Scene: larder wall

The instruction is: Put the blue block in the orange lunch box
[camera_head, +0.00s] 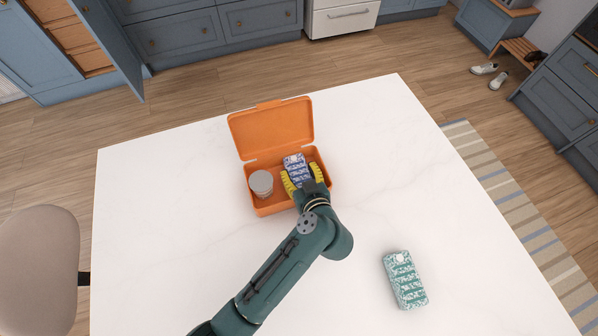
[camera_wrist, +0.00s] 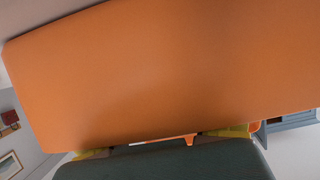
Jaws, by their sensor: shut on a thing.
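The orange lunch box (camera_head: 270,209) stands open on the white table, its lid (camera_head: 272,128) tilted up at the back. The blue block (camera_head: 296,167), mottled blue and white, is upright between the yellow fingers of my gripper (camera_head: 303,179), over the right part of the box. My gripper is shut on it. Whether the block touches the box floor cannot be told. In the wrist view the orange lid (camera_wrist: 160,75) fills most of the picture; slivers of yellow fingers show below it and the block is hidden.
A round grey-topped container (camera_head: 261,182) sits in the left part of the lunch box. A teal-and-white block (camera_head: 405,279) lies on the white table (camera_head: 150,230) at the right front. The table is otherwise clear. A chair (camera_head: 37,270) stands at the left.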

